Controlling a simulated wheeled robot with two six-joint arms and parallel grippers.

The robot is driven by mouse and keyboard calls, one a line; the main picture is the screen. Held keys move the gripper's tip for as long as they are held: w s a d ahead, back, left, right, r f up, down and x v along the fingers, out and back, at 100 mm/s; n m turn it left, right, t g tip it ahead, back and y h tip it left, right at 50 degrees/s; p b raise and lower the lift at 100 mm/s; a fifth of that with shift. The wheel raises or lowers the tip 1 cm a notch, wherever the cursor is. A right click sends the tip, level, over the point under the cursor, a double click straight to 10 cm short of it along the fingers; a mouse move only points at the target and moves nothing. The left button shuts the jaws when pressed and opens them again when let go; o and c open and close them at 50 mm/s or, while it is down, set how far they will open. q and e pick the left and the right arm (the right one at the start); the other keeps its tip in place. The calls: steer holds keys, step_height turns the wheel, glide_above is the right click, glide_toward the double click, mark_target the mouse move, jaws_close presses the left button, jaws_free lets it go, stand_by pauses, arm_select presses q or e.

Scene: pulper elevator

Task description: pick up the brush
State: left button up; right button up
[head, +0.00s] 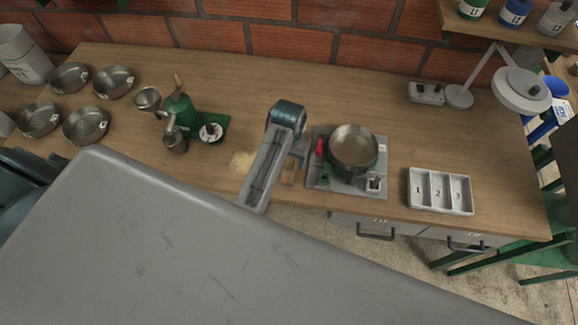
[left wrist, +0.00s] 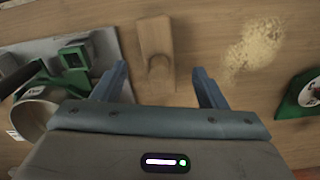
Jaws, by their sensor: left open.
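The brush appears to be the small light wooden piece (left wrist: 155,38) on the table, just ahead of my left fingers in the left wrist view. Its near end is rounded, with a dark notch; no bristles can be made out. In the head view it shows as a small tan shape (head: 288,177) beside my arm, partly hidden. My left gripper (left wrist: 160,86) is open and empty, its two blue fingers to either side of the brush's line and apart from it. In the head view this gripper (head: 297,158) is mostly hidden by my wrist. My right gripper is not in view.
A pale powder patch (left wrist: 255,45) lies beside the brush. A grey plate (head: 320,177) with a metal pan (head: 353,146) stands right. A green grinder (head: 180,108) stands left. A numbered tray (head: 441,208) lies farther right. The table's back middle is clear.

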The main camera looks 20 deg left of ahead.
mark_target(289, 166)
arm_select(q)
steer(key=shift+w+f+p, duration=0.1)
steer(key=shift+f+p, duration=0.25)
steer(key=shift+f, duration=0.2)
step_height(289, 166, down, 4)
steer(key=shift+w+f+p, duration=0.1)
steer(key=shift+w+p, duration=0.05)
steer(key=shift+p, duration=0.8)
steer(key=shift+f, duration=0.25)
steer(key=c, duration=1.2)
